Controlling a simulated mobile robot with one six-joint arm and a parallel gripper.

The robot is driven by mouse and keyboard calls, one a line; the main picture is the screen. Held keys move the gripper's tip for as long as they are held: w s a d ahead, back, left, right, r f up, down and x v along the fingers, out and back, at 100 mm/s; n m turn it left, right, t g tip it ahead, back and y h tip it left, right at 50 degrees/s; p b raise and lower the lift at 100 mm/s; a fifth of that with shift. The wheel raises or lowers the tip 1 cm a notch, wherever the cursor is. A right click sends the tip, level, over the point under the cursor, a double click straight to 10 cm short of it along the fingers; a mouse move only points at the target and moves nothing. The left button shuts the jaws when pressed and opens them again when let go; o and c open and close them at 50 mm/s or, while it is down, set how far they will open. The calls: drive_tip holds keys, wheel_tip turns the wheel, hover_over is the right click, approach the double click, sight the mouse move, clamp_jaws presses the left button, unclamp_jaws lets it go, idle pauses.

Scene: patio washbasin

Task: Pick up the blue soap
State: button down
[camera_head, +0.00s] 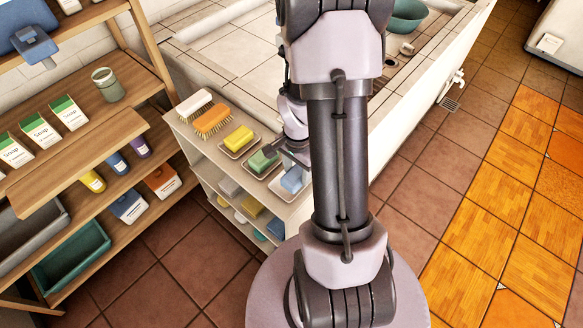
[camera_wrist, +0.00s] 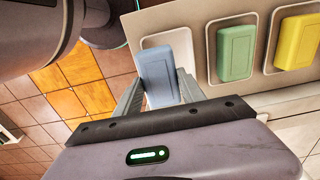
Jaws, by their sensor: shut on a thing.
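The blue soap (camera_wrist: 158,77) is a light blue block between the two fingers of my gripper (camera_wrist: 156,92) in the wrist view. My gripper is shut on it. In the head view the blue soap (camera_head: 294,179) shows at the near end of the row, at its pale dish, beside my arm. The pale dish (camera_wrist: 168,41) lies behind the soap in the wrist view. I cannot tell whether the soap still touches the dish. In the head view my gripper (camera_head: 290,160) is partly hidden by my arm.
A green soap (camera_wrist: 236,52) and a yellow soap (camera_wrist: 297,41) sit in neighbouring dishes. Two brushes (camera_head: 211,120) lie farther along the shelf top. A wooden rack (camera_head: 90,130) with soap boxes and bottles stands left. The tiled basin counter (camera_head: 240,50) is behind; open floor lies right.

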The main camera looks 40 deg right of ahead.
drive_tip(key=s+d+r+p, duration=0.1)
drive_tip(key=s+p, duration=0.5)
drive_tip(key=s, duration=0.8)
